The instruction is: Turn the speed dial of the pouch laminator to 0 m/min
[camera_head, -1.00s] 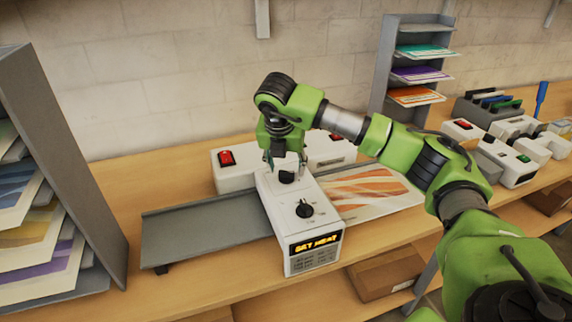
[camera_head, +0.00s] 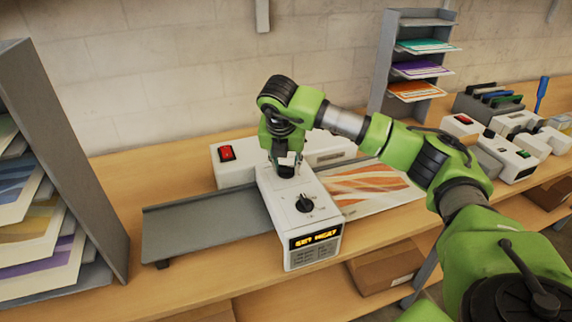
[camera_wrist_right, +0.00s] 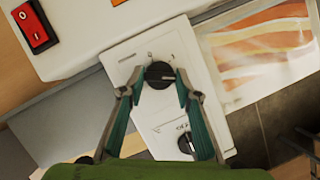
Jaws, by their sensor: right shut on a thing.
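The pouch laminator (camera_head: 325,214) is a white unit with a front display reading "SET HEAT" and two black dials on top. My right gripper (camera_head: 287,170) points down over the rear dial and hides most of it in the head view. In the right wrist view, the rear dial (camera_wrist_right: 159,75) sits between the fingertips of my right gripper (camera_wrist_right: 157,82), which is shut on it. The front dial (camera_head: 304,204) is free and also shows in the wrist view (camera_wrist_right: 187,143). The dial markings are too small to read. My left gripper is not in view.
A red switch (camera_head: 227,153) is on the white housing behind. A grey tray (camera_head: 205,236) lies left and an orange-striped sheet (camera_head: 372,187) right of the laminator. Paper racks stand at left (camera_head: 60,130) and at the back (camera_head: 384,62). Other devices are at far right.

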